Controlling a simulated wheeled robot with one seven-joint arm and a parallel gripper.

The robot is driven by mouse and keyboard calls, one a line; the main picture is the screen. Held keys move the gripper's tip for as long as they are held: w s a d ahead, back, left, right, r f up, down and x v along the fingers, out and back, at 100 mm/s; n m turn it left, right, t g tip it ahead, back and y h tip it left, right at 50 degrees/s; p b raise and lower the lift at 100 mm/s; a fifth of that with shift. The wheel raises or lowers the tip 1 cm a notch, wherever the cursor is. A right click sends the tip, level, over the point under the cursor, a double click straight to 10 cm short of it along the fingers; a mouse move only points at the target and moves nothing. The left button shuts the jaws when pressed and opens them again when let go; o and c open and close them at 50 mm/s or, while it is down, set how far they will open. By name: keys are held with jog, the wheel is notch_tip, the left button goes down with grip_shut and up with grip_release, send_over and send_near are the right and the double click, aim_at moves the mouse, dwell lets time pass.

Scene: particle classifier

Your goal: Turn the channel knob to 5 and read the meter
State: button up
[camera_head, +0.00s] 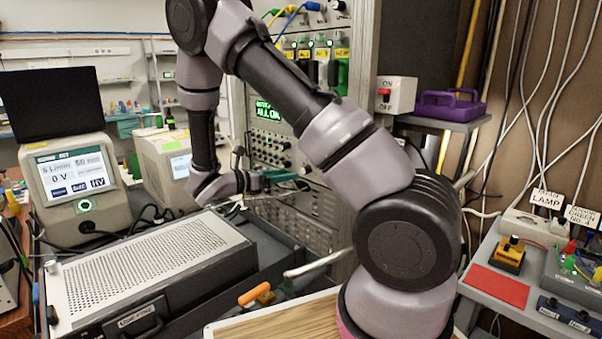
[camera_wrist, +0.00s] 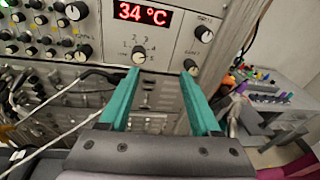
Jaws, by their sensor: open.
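My gripper (camera_wrist: 161,71) has two teal fingers, open and empty, pointing at the panel. The knob shows just beyond the left fingertip, not centred between the fingers. In the head view my gripper (camera_head: 282,176) is in front of the rack's lower part; the knob and red display cannot be made out there.
Another knob (camera_wrist: 204,34) sits right of the display, and several knobs fill the panel at left. White cables cross near the gripper. In the head view, a perforated grey unit (camera_head: 140,262) stands front left, and a green display (camera_head: 268,111) is on the rack.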

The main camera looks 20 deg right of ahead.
aim_at(303, 170)
jog(key=w+d+n, duration=0.1)
jog(key=w+d, duration=0.1)
jog(key=w+d+f+n+t, duration=0.1)
jog(key=w+d, duration=0.1)
jog(key=d, duration=0.1)
jog(key=w+d+f+t, duration=0.1)
jog(key=w+d, duration=0.1)
jog(key=d, duration=0.1)
jog(key=shift+f+n, duration=0.15)
jog(key=shift+n, duration=0.25)
grip_shut()
